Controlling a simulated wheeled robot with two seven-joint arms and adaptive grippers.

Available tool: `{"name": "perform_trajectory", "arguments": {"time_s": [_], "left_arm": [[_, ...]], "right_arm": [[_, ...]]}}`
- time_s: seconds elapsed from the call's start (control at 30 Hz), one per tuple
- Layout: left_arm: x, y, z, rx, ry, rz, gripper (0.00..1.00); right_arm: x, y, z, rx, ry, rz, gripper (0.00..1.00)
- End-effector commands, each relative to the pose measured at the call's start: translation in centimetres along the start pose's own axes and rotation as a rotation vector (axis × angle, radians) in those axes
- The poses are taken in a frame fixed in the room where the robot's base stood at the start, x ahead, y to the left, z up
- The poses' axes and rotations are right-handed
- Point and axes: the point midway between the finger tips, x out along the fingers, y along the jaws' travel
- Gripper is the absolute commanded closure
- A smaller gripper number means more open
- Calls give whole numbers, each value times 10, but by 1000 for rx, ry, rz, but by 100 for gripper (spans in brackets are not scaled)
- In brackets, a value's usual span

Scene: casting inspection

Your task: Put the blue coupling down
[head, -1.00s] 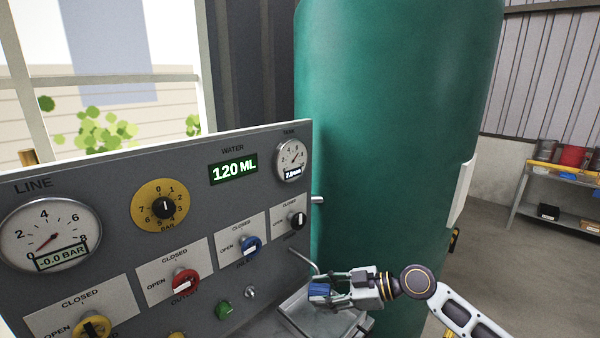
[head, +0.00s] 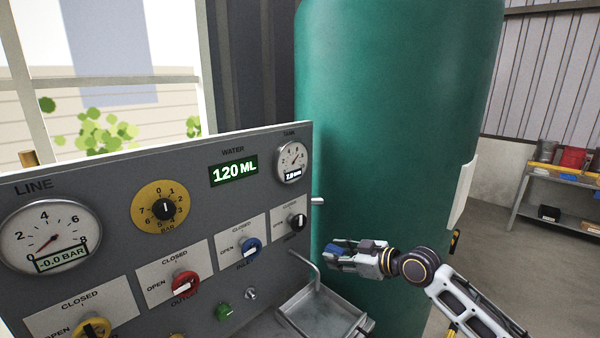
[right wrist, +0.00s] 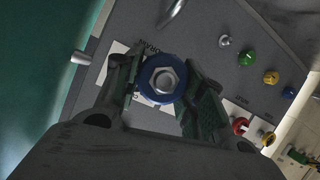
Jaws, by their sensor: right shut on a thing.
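The blue coupling (right wrist: 161,80) is a blue ring with a metal hex centre, seen end-on in the right wrist view between the two fingers. My right gripper (head: 343,248) is shut on it, and the coupling shows as a small blue piece (head: 335,249) between the fingertips in the head view. The gripper holds it in the air, above and behind the grey metal tray (head: 318,293), in front of the green tank. My left gripper is not in view.
The control panel (head: 130,215) with gauges and coloured knobs fills the left. A bent metal spout (head: 308,262) sticks out from it near the gripper. The green tank (head: 395,120) stands behind. A shelf (head: 560,178) with bins is far right.

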Motion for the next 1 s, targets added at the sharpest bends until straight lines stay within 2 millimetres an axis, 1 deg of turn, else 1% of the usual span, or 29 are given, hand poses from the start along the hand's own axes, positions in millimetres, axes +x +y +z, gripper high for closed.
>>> {"name": "perform_trajectory", "arguments": {"time_s": [0.03,0.3,0.5,0.6,0.8,1.0], "left_arm": [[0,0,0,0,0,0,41],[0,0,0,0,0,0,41],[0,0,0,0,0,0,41],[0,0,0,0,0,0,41],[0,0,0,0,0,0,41],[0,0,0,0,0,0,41]], "right_arm": [[-2,6,-9,3,1,17,89],[-12,31,-49,42,-19,107,89],[-23,43,-75,73,-34,177,89],[-29,48,-85,88,-42,212,89],[-42,53,-95,119,-59,282,89],[-54,56,-95,149,-75,349,89]]}}
